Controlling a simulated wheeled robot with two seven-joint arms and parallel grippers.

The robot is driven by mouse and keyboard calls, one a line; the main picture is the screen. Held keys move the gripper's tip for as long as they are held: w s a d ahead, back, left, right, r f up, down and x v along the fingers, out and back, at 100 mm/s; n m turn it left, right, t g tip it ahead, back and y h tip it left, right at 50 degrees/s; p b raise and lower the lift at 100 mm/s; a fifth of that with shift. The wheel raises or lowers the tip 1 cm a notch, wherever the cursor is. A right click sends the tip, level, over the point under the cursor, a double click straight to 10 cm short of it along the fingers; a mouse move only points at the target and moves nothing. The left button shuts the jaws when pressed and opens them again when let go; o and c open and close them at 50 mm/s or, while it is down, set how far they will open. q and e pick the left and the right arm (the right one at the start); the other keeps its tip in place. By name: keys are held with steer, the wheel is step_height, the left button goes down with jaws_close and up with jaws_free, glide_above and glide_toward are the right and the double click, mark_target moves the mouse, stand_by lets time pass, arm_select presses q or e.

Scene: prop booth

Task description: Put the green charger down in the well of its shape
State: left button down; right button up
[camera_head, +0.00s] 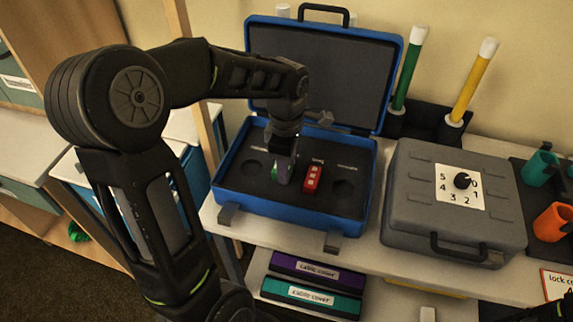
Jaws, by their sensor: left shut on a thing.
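My left gripper (284,172) reaches down into an open blue case (228,196) with a dark foam insert. It is shut on the green charger (275,172), of which only a small green edge shows beside the fingers. The charger is at or just above the foam, left of a red block (313,178). I cannot tell whether it is inside a well, as the fingers hide its underside. A round well (253,165) lies to its left and another round well (343,188) lies right of the red block.
The case lid (325,65) stands open behind. A grey case (412,215) with a numbered dial is to the right. Green (409,68) and yellow (474,82) tubes stand behind it. Orange (553,222) and teal (540,168) cups are at the far right. Cable-cover boxes (312,298) lie below.

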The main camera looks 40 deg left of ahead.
arm_select(q)
steer(key=shift+f+b, duration=0.35)
steer(key=shift+f, duration=0.05)
steer(key=shift+s+f, duration=0.1)
steer(key=shift+f, duration=0.1)
steer(key=shift+d, duration=0.1)
steer(key=c, duration=1.3)
jaws_free()
steer(key=shift+s, duration=0.1)
steer(key=o, duration=0.4)
steer(key=shift+f, duration=0.2)
steer(key=shift+o, duration=0.2)
steer(key=shift+r+p, duration=0.35)
steer(key=shift+r, duration=0.6)
step_height(320, 180, up, 12)
steer(key=shift+w+f, duration=0.15)
steer(key=shift+w, duration=0.05)
